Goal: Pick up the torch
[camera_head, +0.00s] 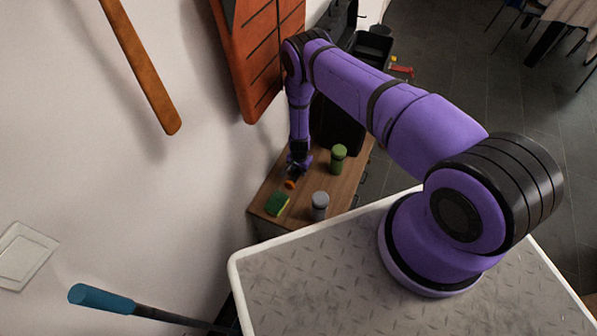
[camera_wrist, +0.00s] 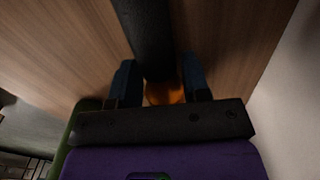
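The torch looks like a dark rod with an orange part. In the wrist view the dark rod (camera_wrist: 145,35) runs from the top edge down between my fingers, and its orange part (camera_wrist: 163,93) shows between the fingertips. In the head view a small orange part (camera_head: 290,184) shows just below my gripper (camera_head: 297,168), over the wooden surface. In the wrist view my gripper (camera_wrist: 160,85) has one finger on each side of the torch. The fingers look close to its sides, but I cannot tell whether they press on it. The grip area is dark.
On the wooden top (camera_head: 263,195) stand a green container (camera_head: 338,158), a grey-capped jar (camera_head: 319,206) and a green-yellow sponge (camera_head: 277,204). Green also shows left of my gripper in the wrist view (camera_wrist: 75,125). The white wall (camera_head: 195,190) is close on the left.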

